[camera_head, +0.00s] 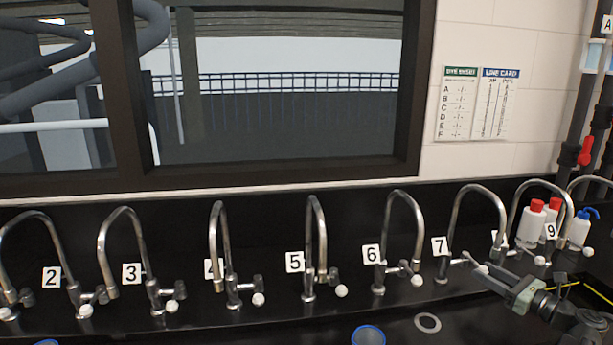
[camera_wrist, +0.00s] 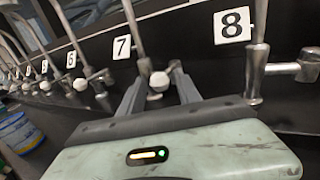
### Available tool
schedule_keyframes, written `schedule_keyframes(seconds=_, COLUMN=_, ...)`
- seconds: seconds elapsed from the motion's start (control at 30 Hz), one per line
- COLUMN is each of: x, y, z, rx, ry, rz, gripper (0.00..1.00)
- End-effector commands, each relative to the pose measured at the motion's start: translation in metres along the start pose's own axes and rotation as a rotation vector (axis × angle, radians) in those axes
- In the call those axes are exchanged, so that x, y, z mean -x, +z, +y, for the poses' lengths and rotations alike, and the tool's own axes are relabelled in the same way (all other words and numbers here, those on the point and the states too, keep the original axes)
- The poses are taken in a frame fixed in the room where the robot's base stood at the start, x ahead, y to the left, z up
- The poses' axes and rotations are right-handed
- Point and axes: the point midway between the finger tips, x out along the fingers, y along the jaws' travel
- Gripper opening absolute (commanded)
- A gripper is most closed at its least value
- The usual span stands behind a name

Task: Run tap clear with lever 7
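Tap 7 is a tall curved metal tap (camera_head: 451,232) at the right of the row, with a "7" plate (camera_head: 440,246) beside it. The plate also shows in the wrist view (camera_wrist: 122,47). Its lever ends in a white ball knob (camera_wrist: 159,81). My gripper (camera_wrist: 157,74) is open, its two grey fingers on either side of the knob with small gaps visible. I cannot tell how deep the knob lies between them. In the head view my gripper (camera_head: 480,266) reaches in from the right to the knob. I see no water running from tap 7.
Tap 6 (camera_head: 388,230) stands left of tap 7. Tap 8's plate (camera_wrist: 232,25) and metal body (camera_wrist: 257,75) are close on the right. White bottles with red caps (camera_head: 531,225) stand farther right. A blue-rimmed container (camera_head: 369,335) and a pale ring (camera_head: 428,323) are in front.

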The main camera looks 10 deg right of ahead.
Motion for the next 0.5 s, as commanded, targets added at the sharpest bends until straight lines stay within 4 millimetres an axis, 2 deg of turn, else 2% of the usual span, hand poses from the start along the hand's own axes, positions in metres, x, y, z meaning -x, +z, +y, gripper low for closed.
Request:
schedule_keyframes(seconds=0.17, x=-0.0092, y=0.0, z=0.0004, rx=0.0, ry=0.001, rz=0.0, gripper=0.4)
schedule_keyframes(seconds=0.5, x=-0.0101, y=-0.0001, z=-0.0006, rx=0.0, ry=0.001, rz=0.0, gripper=0.4)
